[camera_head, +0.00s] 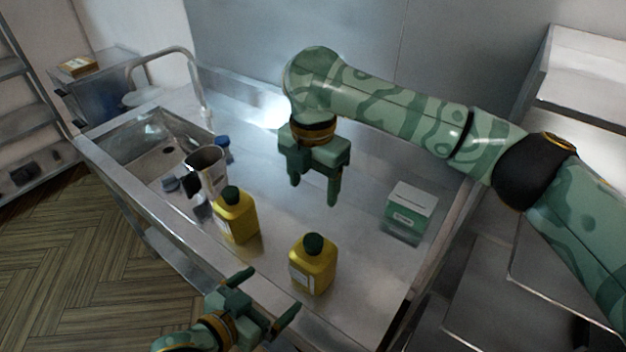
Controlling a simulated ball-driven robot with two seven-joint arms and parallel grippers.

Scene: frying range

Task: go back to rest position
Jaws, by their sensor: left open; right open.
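My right gripper (314,190) points down above the middle of the steel counter, with its fingers apart and nothing between them. Its green patterned arm comes in from the right. My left gripper (269,296) is at the bottom, by the counter's front edge, with its fingers apart and empty. Two yellow bottles with dark green caps stand upright on the counter. One yellow bottle (237,219) is left of centre, and the other yellow bottle (312,268) is nearer the front, right of my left gripper.
A steel counter (365,292) with raised edges holds a sink (150,142) and tap (187,66) at left. A metal cup (206,163), a blue-capped container (222,147) and a green-and-white box (409,207) stand on it. Shelving is at right.

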